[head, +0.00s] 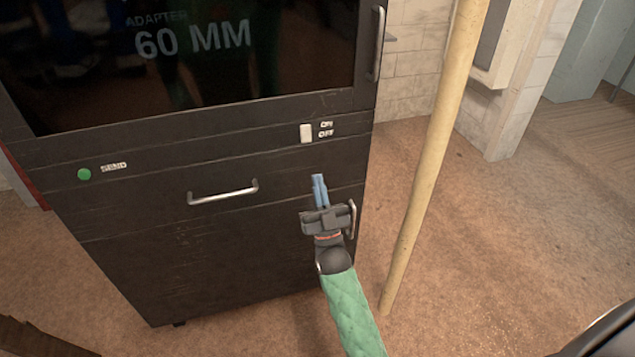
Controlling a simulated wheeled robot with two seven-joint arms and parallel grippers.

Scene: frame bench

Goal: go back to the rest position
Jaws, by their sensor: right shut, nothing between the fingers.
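My right gripper (319,188) is in the lower middle of the head view, on the end of my green-sleeved arm. Its blue fingers are together with nothing between them. It is in front of the lower right part of a dark cabinet (140,270), just left of a small vertical handle (351,218). I cannot tell whether it touches the cabinet. My left gripper is not in view.
The cabinet has a screen reading "ADAPTER 60 MM" (190,42), a green SEND button (84,174), an ON/OFF switch (306,133) and a drawer handle (222,192). A yellowish pole (430,160) stands close right of it. Open brown floor (520,230) lies further right.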

